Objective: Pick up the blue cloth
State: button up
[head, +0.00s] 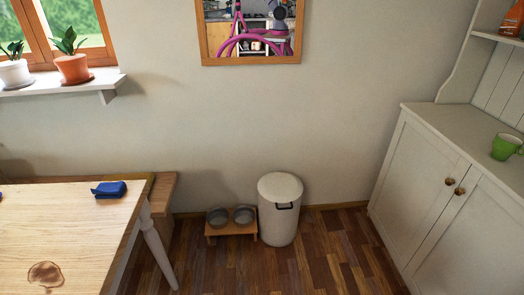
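The blue cloth (109,190) lies folded or bunched near the far right corner of the wooden table (75,225) at the left. A small bit of something blue shows at the table's left edge in the picture, too cut off to tell what it is. My gripper is not in view.
A brown stain (45,274) marks the table top. A bench (162,192) stands behind the table. A stand with two bowls (231,228) and a white bin (279,222) are by the wall. A cabinet (420,175) with a green cup (506,147) is at right. Floor between is clear.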

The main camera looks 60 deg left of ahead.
aim_at(109, 190)
jog(key=u, duration=3.55)
jog(key=i+l+u, duration=0.3)
jog(key=i+l, duration=0.2)
jog(key=l, duration=0.15)
jog(key=i+l+u, duration=0.1)
jog(key=i+l, duration=0.15)
jog(key=l, duration=0.15)
jog(key=i+l+u, duration=0.15)
jog(key=l, duration=0.25)
jog(key=i, duration=0.1)
